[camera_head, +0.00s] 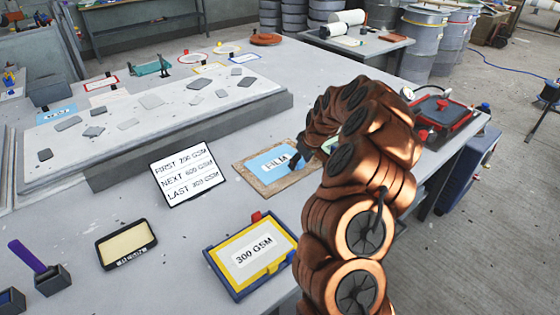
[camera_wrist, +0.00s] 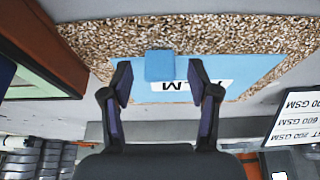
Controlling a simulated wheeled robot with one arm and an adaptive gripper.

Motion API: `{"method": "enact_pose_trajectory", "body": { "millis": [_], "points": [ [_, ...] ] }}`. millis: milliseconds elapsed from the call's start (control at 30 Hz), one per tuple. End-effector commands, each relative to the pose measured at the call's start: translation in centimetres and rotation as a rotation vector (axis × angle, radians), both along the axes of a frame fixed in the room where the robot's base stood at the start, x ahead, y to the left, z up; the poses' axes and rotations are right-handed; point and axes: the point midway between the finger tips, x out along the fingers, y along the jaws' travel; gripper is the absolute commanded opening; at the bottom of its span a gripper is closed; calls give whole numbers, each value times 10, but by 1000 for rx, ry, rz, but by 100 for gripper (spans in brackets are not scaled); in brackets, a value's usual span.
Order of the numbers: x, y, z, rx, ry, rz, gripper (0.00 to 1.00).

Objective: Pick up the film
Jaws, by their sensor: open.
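The film (camera_head: 268,163) is a light blue sheet with a white FILM label, lying on a brown speckled board on the grey table. It also shows in the wrist view (camera_wrist: 252,68), with a raised blue tab (camera_wrist: 160,63) at its edge. My gripper (camera_head: 303,150) is low at the right side of the film in the head view. In the wrist view my gripper (camera_wrist: 159,82) is open, its two dark fingers apart on either side of the blue tab. I cannot tell whether the fingers touch it. My arm hides the board's right part in the head view.
A sign (camera_head: 187,174) stands left of the board (camera_head: 243,167). A blue-and-yellow 300 GSM tray (camera_head: 220,268) is in front. A resin tray (camera_head: 104,258) and a holder with a purple handle (camera_head: 50,276) are at front left. A long slab (camera_head: 190,136) lies behind.

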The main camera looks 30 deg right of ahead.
Motion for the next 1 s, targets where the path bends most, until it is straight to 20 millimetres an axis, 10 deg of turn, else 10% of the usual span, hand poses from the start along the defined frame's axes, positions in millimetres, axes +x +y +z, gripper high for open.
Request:
{"method": "enact_pose_trajectory", "body": {
  "millis": [267, 733, 1000],
  "points": [
    [2, 0, -3, 0, -1, 0, 60],
    [1, 0, -3, 0, 0, 0, 12],
    [2, 0, -2, 0, -1, 0, 12]
  ]
}}
